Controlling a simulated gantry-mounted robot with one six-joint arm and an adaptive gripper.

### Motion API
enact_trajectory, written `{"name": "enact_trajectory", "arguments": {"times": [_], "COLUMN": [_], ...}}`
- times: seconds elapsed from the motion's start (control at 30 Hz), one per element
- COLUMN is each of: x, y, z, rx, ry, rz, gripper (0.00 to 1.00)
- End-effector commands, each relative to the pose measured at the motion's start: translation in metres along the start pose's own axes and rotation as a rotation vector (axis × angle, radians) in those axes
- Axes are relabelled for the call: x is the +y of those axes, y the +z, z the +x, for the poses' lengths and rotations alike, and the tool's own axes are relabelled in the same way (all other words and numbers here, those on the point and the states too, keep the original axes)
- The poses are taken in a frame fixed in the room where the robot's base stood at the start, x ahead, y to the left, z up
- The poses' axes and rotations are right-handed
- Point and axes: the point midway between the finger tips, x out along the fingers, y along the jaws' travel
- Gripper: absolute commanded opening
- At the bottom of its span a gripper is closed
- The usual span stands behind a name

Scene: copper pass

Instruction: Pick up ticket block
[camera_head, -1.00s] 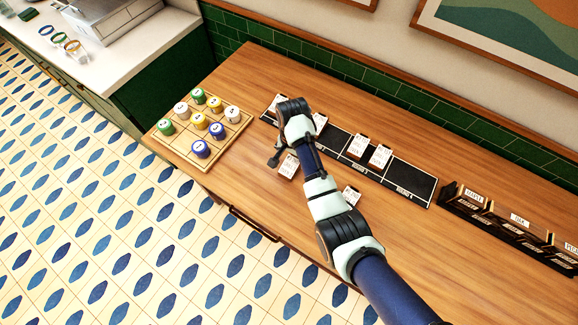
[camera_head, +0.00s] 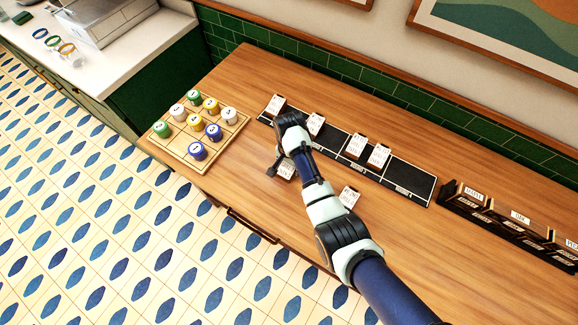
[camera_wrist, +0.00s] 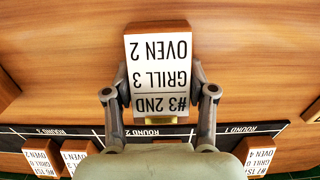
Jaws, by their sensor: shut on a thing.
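A ticket block (camera_wrist: 158,62) with a white face reading "#3 2ND GRILL 3 OVEN 2" and a brown body fills the middle of the wrist view. My gripper (camera_wrist: 159,80) is shut on it, one finger against each side. In the head view this ticket block (camera_head: 286,169) is at my gripper (camera_head: 279,167), over the wooden counter in front of the black rail, partly hidden by the gripper. I cannot tell whether it touches the counter. Another ticket block (camera_head: 349,196) lies on the counter to the right.
Several ticket blocks stand along the black rail (camera_head: 412,180), marked by rounds. A wooden board (camera_head: 170,148) with coloured, numbered pieces lies to the left. A dark labelled rack (camera_head: 497,221) stands at the right. The green tiled wall (camera_head: 330,75) runs behind.

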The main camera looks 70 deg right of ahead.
Motion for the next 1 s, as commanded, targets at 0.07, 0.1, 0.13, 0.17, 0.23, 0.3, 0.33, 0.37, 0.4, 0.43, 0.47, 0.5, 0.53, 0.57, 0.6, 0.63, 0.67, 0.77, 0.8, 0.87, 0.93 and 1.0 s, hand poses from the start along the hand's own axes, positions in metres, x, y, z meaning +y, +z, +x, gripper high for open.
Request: {"name": "enact_trajectory", "arguments": {"times": [0.07,0.1,0.13,0.17,0.23,0.3,0.33,0.37,0.4,0.43,0.47,0.5,0.53,0.57,0.6,0.63,0.67,0.77,0.8,0.87,0.93,1.0], "x": [0.0,0.0,0.0,0.0,0.0,-0.001,-0.001,-0.001,-0.001,-0.001,-0.001,-0.001,-0.002,-0.001,-0.002,-0.002,-0.002,-0.001,-0.001,0.0,0.0,0.0], "y": [0.0,0.0,0.0,0.0,0.0,0.0,-0.001,-0.001,-0.001,-0.001,-0.001,-0.001,-0.001,-0.001,-0.001,-0.001,-0.001,-0.001,-0.001,0.0,0.0,0.0], "z": [0.0,0.0,0.0,-0.001,-0.003,-0.009,-0.012,-0.016,-0.023,-0.03,-0.036,-0.048,-0.058,-0.069,-0.084,-0.095,-0.106,-0.146,-0.16,-0.176,-0.187,-0.195], "rx": [0.0,0.0,0.0,0.0,0.001,0.001,0.001,0.002,0.002,0.003,0.003,0.004,0.004,0.004,0.004,0.005,0.005,0.003,0.002,0.0,0.0,0.0], "ry": [0.0,0.0,0.0,0.0,-0.001,-0.001,-0.002,-0.002,-0.002,-0.003,-0.003,-0.005,-0.005,-0.005,-0.006,-0.006,-0.006,-0.004,-0.003,0.0,0.0,0.0], "rz": [0.0,0.0,0.0,0.0,0.0,0.0,0.0,0.0,0.0,0.0,0.0,0.0,0.0,0.0,0.0,0.0,0.0,0.0,0.0,0.0,0.0,0.0], "gripper": [0.17,0.17,0.17,0.17,0.17,0.17,0.17,0.17,0.17,0.17,0.17,0.17,0.17,0.17,0.17,0.17,0.17,0.17,0.17,0.17,0.17,0.17]}}
